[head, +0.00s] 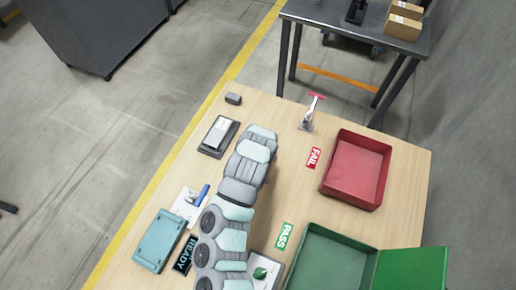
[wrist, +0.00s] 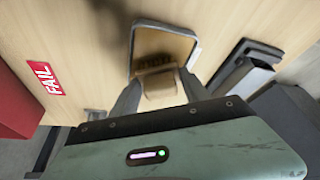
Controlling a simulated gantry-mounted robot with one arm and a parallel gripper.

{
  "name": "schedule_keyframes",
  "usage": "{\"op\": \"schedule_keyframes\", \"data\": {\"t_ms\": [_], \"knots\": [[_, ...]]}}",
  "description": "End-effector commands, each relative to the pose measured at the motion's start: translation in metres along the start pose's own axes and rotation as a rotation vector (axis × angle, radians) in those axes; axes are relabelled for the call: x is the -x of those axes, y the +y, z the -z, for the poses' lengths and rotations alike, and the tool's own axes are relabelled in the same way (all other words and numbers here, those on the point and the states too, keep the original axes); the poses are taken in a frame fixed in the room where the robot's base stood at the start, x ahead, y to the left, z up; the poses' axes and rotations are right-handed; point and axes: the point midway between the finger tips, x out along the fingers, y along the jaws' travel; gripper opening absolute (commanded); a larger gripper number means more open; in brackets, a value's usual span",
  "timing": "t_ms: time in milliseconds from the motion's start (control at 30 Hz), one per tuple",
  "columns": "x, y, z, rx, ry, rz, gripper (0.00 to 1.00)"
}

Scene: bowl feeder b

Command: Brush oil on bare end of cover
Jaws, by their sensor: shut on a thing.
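In the wrist view my gripper (wrist: 160,92) is shut on a tan block (wrist: 161,92), which sits between its two grey fingers. I cannot tell whether this block is the brush. Just beyond it is a shallow rectangular piece with a dark rim (wrist: 135,38) and a tan inside. Faint lettering shows there, too small to read. I cannot tell whether the block touches it. A dark holder with a pale block (wrist: 248,70) lies to the right; the head view shows such a holder (head: 207,151) left of my arm. In the head view my arm hides the gripper. I cannot identify the cover for sure.
A red tray (head: 380,150) stands right, by the FAIL label (head: 314,157). A green box (head: 320,262) is near the PASS label (head: 284,235). A red-handled metal clamp (head: 310,115) stands at the far edge. A teal case (head: 158,240) and blue-handled tool (head: 198,195) lie left.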

Motion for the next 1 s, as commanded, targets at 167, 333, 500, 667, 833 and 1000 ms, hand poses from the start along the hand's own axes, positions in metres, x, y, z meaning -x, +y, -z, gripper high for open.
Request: {"op": "schedule_keyframes", "data": {"t_ms": [167, 333, 500, 667, 833, 1000], "knots": [[-0.002, -0.001, -0.002, 0.001, -0.004, 0.001, 0.22], [-0.001, -0.001, -0.002, 0.001, -0.005, 0.001, 0.22], [0.008, -0.001, 0.002, 0.001, -0.004, 0.001, 0.22], [0.021, 0.000, 0.008, 0.000, -0.003, 0.000, 0.22], [0.034, 0.000, 0.013, 0.000, -0.002, -0.001, 0.22], [0.047, 0.000, 0.019, 0.000, -0.001, 0.000, 0.22]]}}
